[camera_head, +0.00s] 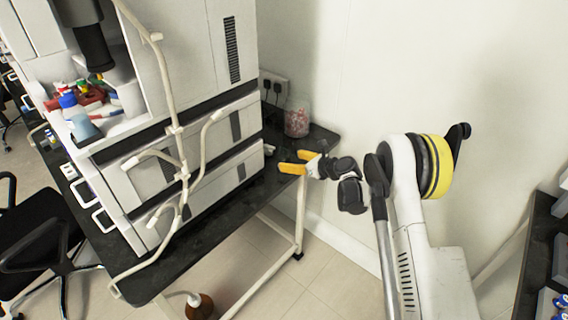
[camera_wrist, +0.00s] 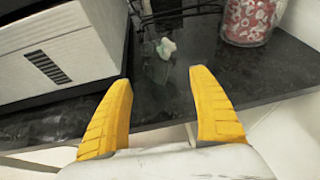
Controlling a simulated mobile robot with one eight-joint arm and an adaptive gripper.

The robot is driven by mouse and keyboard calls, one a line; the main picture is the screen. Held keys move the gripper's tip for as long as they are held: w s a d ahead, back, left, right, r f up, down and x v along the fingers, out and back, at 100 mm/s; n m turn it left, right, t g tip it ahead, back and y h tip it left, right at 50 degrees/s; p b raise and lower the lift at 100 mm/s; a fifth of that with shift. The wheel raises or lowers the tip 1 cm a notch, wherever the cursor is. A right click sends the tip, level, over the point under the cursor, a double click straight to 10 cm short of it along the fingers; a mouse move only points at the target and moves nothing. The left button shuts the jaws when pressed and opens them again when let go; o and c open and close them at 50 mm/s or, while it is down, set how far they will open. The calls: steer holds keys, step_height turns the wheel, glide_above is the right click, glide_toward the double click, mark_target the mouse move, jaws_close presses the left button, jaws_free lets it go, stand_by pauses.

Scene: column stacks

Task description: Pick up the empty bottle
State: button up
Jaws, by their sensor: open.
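A small clear bottle (camera_wrist: 158,69) with a whitish top stands or lies on the dark counter in the wrist view; I cannot tell which. It is see-through and its outline is faint. In the head view a small pale shape (camera_head: 268,149) beside the white machine may be the same bottle. My gripper (camera_wrist: 161,79) has yellow fingers spread wide, with nothing between them. The bottle shows beyond the fingertips, roughly centred in the gap. In the head view my gripper (camera_head: 291,162) is over the counter's right end, to the right of the pale shape.
White stacked machines (camera_head: 190,170) fill the counter (camera_head: 205,240) to the left. A clear jar (camera_head: 297,119) of red and white pieces stands at the back, also in the wrist view (camera_wrist: 248,20). A dark wire rack (camera_wrist: 175,14) stands behind the bottle. A wall is at right.

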mark_target(288, 160)
steer(key=b+x, duration=0.1)
steer(key=x, duration=0.1)
steer(key=b+x, duration=0.1)
steer(key=x, duration=0.2)
steer(key=shift+a+f, duration=0.15)
steer(key=shift+f, duration=0.2)
steer(key=shift+r, duration=0.1)
steer(key=shift+c, duration=0.6)
steer(key=c, duration=1.2)
